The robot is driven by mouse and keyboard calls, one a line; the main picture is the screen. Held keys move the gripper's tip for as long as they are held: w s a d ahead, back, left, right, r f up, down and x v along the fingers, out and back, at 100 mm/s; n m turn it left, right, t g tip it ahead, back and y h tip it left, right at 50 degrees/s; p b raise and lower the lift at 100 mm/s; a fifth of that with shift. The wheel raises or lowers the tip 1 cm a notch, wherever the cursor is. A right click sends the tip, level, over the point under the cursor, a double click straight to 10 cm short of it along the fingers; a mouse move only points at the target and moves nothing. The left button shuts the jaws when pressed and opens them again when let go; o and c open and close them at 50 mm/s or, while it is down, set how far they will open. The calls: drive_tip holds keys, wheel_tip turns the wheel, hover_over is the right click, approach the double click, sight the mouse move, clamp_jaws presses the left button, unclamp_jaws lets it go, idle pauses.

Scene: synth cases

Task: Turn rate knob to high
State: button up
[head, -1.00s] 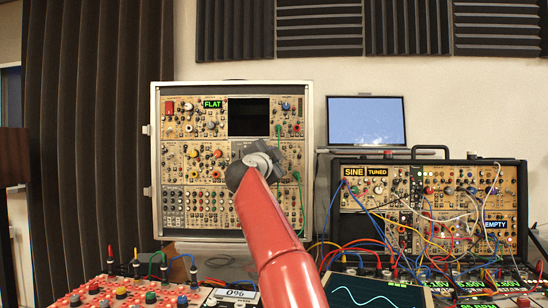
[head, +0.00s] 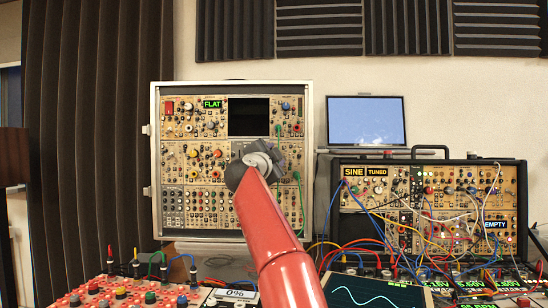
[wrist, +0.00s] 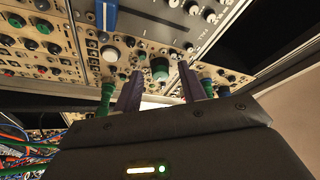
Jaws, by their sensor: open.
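In the wrist view my gripper (wrist: 160,88) is open, its two dark purple fingers pointing at a panel of knobs. A dark green knob (wrist: 160,68) with a pale top shows just beyond and between the fingertips; I cannot tell whether they touch it. No "rate" label is readable, so I cannot tell which knob is the rate knob. In the head view my red arm reaches to the upright pale case (head: 156,120) of modules, and its wrist hides the fingers and part of the panel.
Green plugs (wrist: 106,97) stand beside the fingers in the wrist view. A red button panel (head: 120,298) lies front left.

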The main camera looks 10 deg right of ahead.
drive_tip(key=b+v, duration=0.4)
drive_tip(key=v, duration=0.3)
drive_tip(key=shift+s+a, duration=0.2)
drive_tip(key=shift+s, duration=0.15)
drive_tip(key=shift+f, duration=0.1)
